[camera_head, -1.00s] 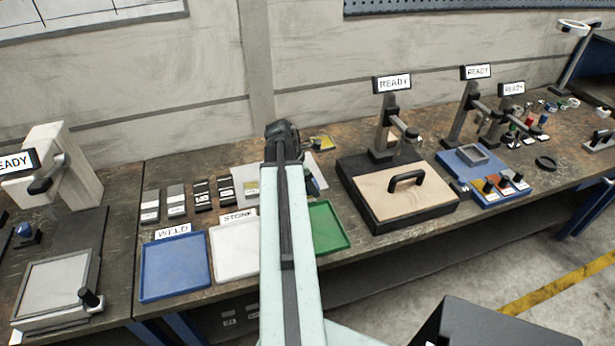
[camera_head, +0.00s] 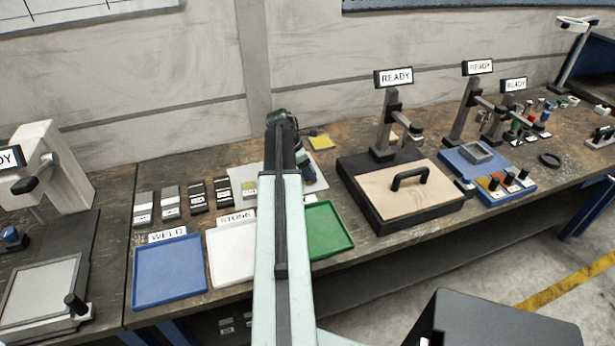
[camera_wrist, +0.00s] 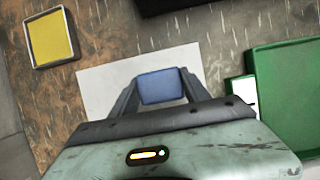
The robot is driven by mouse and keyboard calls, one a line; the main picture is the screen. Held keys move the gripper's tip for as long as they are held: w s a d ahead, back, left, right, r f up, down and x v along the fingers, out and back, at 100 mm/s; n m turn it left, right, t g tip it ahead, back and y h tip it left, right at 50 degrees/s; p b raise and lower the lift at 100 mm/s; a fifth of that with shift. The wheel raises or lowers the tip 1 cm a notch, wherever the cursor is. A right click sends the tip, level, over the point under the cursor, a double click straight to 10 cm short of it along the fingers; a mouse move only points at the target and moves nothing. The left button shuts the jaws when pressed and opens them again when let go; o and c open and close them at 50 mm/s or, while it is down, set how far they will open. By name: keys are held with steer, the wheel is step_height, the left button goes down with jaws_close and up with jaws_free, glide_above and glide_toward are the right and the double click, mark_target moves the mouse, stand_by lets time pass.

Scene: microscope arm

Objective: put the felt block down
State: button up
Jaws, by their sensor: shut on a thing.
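A blue block, which I take to be the felt block (camera_wrist: 160,86), is held between the two fingers of my gripper (camera_wrist: 158,84) in the wrist view. The gripper is shut on it. A white sheet (camera_wrist: 97,88) lies under and around the block in that view. I cannot tell whether the block touches the sheet.
A green tray (camera_head: 327,228), a white tray (camera_head: 228,268) and a blue tray (camera_head: 170,272) stand along the bench front. A small yellow pad (camera_head: 320,142) lies behind the sheet. A black-rimmed box with a handled lid (camera_head: 380,195) stands to the right.

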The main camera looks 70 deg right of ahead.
steer(key=shift+f, duration=0.1)
steer(key=o, duration=1.2)
steer(key=shift+r+p, duration=0.5)
steer(key=shift+r, duration=0.15)
steer(key=p+v, duration=1)
steer(key=v, duration=0.1)
steer(key=shift+a, duration=0.1)
